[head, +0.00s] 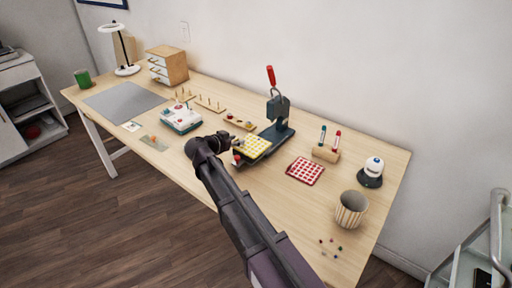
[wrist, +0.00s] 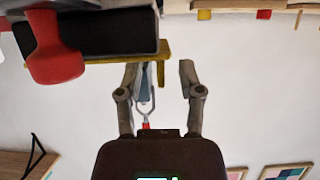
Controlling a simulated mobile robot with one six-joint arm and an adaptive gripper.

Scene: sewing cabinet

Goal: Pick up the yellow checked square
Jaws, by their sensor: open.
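The yellow checked square (head: 257,145) lies on the base of the dark green hand press (head: 279,118) near the middle of the table. In the wrist view I see a thin yellow edge (wrist: 164,50), which seems to be the square seen edge-on, against a dark block. My gripper (head: 237,145) is at the square's left side in the head view. In the wrist view its two fingers (wrist: 159,68) are apart, with the yellow edge close to their tips. I cannot tell whether they touch it.
A red knob (wrist: 55,55) is close to the fingers at the left of the wrist view. The press's red-handled lever (head: 271,76) rises behind the square. A red checked square (head: 305,170) and a striped cup (head: 351,209) lie to the right. A white-and-teal box (head: 181,119) is left.

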